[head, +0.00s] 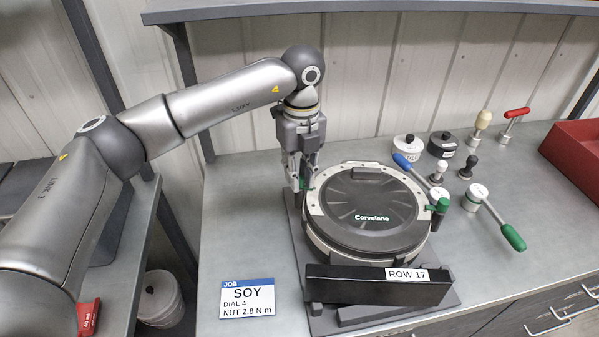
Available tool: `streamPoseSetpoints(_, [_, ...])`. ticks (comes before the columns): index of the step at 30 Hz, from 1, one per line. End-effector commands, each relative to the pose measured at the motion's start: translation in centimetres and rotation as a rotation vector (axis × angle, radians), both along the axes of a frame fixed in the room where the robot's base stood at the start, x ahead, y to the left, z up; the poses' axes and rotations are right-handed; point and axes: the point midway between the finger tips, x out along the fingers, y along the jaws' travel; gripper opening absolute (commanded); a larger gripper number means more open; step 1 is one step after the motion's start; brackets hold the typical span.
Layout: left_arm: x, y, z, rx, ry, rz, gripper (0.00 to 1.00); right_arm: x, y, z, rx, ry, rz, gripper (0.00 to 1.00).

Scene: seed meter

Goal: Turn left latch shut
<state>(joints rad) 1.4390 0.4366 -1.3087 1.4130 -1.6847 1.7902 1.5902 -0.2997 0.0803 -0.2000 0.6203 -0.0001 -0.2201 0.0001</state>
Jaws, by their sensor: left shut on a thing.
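The seed meter (368,213) is a round housing with a dark lid marked "Corvelans" and a pale rim, lying flat on a grey base plate. My left gripper (302,186) points down at the left edge of its rim, with its fingers shut on the left latch. The fingers hide most of the latch, so its angle cannot be told. A green-tipped part (441,207) sits on the right edge of the rim. My right gripper is not in view.
A black block labelled "ROW 17" (335,285) stands before the meter. A job card (247,298) lies to its left. Several knobs and levers, including a green-handled one (512,236), stand to the right. A red bin (575,155) is at far right. An upper shelf (370,8) crosses behind.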

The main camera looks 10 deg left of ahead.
Motion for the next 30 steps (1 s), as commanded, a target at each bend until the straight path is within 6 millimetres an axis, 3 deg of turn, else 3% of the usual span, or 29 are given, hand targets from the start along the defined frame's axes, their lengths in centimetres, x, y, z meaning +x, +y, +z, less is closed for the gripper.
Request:
streamPoseSetpoints(1, [0.1, 0.0, 0.2, -0.002, -0.004, 0.000, 0.21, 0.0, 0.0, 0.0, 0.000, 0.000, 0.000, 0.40])
streamPoseSetpoints(6, [0.1, 0.0, 0.1, -0.002, -0.003, 0.000, 0.42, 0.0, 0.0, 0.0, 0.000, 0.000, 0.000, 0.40])
streamPoseSetpoints(17, [0.1, 0.0, 0.4, -0.001, -0.002, -0.001, 0.42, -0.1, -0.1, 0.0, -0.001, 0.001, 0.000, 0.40])
streamPoseSetpoints(22, [0.2, -0.1, 2.9, -0.002, -0.005, -0.001, 0.42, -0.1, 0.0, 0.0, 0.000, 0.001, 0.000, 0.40])
streamPoseSetpoints(30, [0.6, -0.1, 8.6, -0.002, -0.005, 0.000, 0.42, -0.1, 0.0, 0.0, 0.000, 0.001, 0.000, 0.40])
